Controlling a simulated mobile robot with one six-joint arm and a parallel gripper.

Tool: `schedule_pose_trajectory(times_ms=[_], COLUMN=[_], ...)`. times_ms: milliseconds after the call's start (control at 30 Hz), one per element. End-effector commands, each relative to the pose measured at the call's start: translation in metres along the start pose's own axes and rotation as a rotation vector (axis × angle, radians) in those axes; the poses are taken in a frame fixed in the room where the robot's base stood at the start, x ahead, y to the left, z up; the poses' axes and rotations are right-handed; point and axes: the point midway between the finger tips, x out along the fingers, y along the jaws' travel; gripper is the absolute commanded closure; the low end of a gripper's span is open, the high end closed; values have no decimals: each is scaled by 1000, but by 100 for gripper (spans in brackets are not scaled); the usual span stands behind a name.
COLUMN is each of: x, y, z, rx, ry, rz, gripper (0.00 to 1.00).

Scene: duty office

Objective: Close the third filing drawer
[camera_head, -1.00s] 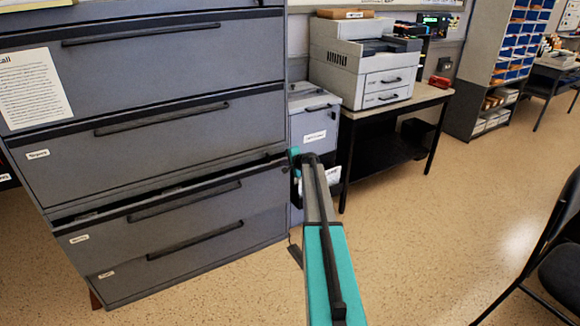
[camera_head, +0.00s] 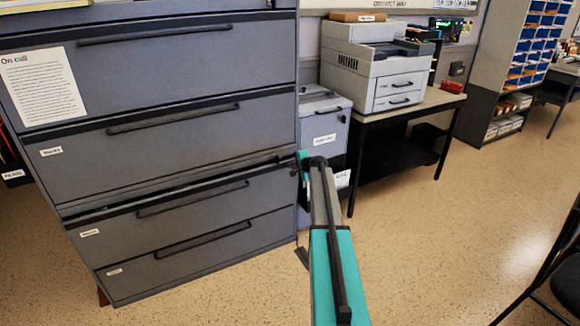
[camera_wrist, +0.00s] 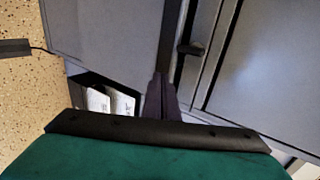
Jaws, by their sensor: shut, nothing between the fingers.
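The grey filing cabinet (camera_head: 286,90) stands at the left in the head view, its drawers stacked. The third drawer (camera_head: 120,228) from the top has a bar handle and a small white label. A dark gap runs along its top edge, and its front seems to stand slightly out. My gripper (camera_head: 301,162) is at the cabinet's right front edge, near the third drawer's upper right corner. In the wrist view the gripper fingers (camera_wrist: 161,92) are together and empty, beside the grey drawer fronts. I cannot tell whether they touch the cabinet.
A smaller grey cabinet (camera_head: 325,115) stands close on the right of my gripper. A table (camera_head: 440,100) carries a printer (camera_head: 375,70). A black chair (camera_head: 566,280) is at the right edge. Speckled floor (camera_head: 440,240) between is clear.

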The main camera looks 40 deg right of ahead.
Motion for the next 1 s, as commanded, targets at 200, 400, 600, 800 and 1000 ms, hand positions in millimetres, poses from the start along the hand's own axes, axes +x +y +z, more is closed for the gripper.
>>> schedule_pose_trajectory(times_ms=[200, 400, 600, 800, 1000], x=[-16, -39, -61, -83, -102], y=[10, 8, 7, 7, 7], z=[8, 8, 10, 11, 11], rx=[-3, -3, -4, -4, -5], ry=[-5, -5, -6, -7, -8], rz=[0, 0, 0, 0, 0], gripper=[100, 100, 100, 100, 100])
